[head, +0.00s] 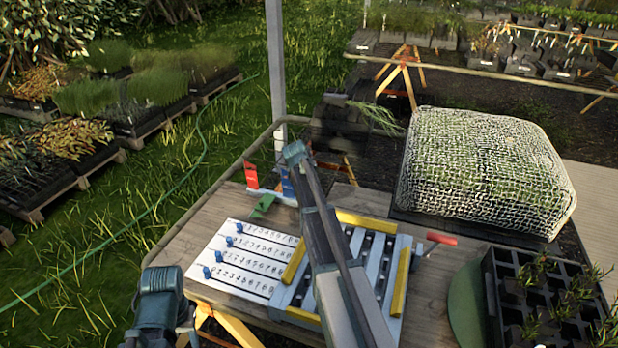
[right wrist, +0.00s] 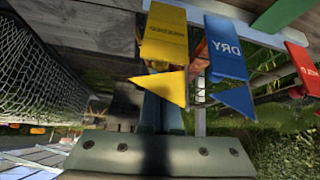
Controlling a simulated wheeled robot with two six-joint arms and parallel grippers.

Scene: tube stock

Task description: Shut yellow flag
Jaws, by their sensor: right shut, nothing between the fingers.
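The yellow flag (right wrist: 163,35) shows in the right wrist view, with its pointed tip toward the camera. It lies side by side with the blue flag (right wrist: 225,45), which reads DRY, and looks raised the same way. In the head view the yellow flag is hidden behind my right arm. My right gripper (head: 294,153) is shut and empty beside the flag row. In the right wrist view its fingers (right wrist: 160,108) are partly covered by the yellow flag; I cannot tell whether they touch. My left gripper (head: 160,300) is low at the left, its fingers unclear.
A red flag (head: 251,175) stands up on the row, and a green flag (head: 262,206) is folded down. A numbered slider board (head: 235,262) and a yellow-edged rack (head: 403,280) lie on the table. A netted crate (head: 485,175) and a black plant tray (head: 490,290) are at right.

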